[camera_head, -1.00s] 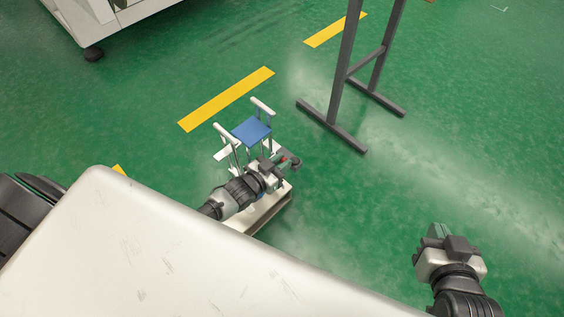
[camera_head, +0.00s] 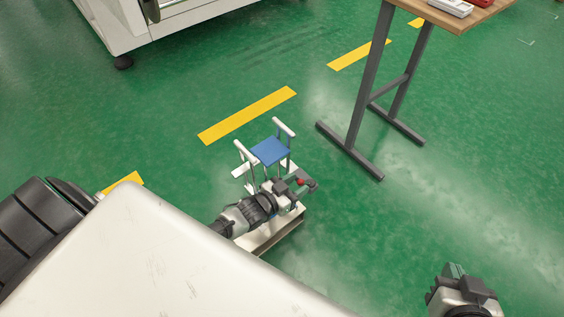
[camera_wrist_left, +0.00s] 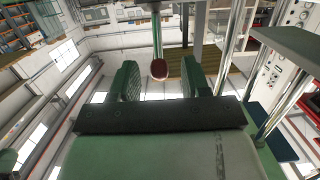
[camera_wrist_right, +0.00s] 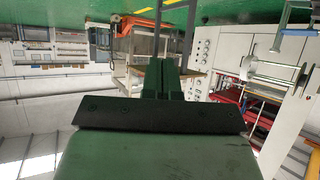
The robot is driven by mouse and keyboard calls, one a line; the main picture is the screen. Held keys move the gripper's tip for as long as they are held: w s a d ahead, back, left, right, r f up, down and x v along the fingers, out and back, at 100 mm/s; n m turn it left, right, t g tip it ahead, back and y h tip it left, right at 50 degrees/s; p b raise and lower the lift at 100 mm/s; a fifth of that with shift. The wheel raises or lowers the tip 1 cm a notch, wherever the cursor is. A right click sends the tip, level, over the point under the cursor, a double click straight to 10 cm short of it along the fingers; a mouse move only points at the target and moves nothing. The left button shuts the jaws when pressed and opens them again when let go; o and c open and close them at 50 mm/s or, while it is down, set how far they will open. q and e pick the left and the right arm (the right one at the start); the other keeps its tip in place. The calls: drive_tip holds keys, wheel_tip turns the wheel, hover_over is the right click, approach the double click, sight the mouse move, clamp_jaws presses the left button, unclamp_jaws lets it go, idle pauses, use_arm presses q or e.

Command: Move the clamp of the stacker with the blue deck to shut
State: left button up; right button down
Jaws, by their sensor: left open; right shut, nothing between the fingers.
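The stacker has a blue deck (camera_head: 270,151) between upright posts with white top bars and stands on a pale base (camera_head: 272,232) in the head view. The clamp shows as a red knob (camera_head: 300,181) at its near side. My left gripper (camera_head: 304,183) is at this knob. In the left wrist view the dark red knob (camera_wrist_left: 160,69), on a metal rod, sits between the two open fingers, with visible space on each side. Chrome posts and the dark blue deck (camera_wrist_left: 271,131) show at the right there. My right gripper (camera_head: 454,270) is shut and empty, far from the stacker.
A wooden-topped table (camera_head: 465,14) on dark metal legs stands behind and right of the stacker. A white machine (camera_head: 180,25) is at the back left. Yellow floor stripes (camera_head: 248,115) run behind the stacker. Green floor on the right is clear.

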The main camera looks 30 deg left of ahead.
use_arm(q)
drive_tip(key=p+v, duration=0.2)
drive_tip(key=v, duration=0.8)
drive_tip(key=shift+p, duration=0.3)
use_arm(e)
drive_tip(key=s+d+f+g+h, duration=0.1)
drive_tip(key=s+d+f+g, duration=0.2)
drive_tip(key=s+g, duration=0.4)
drive_tip(key=shift+s+d+f+g+h, duration=0.15)
drive_tip(key=shift+s+f+g+h, duration=0.2)
drive_tip(key=shift+s+f, duration=0.6)
drive_tip(key=shift+s+r, duration=0.2)
drive_tip(key=shift+r, duration=0.05)
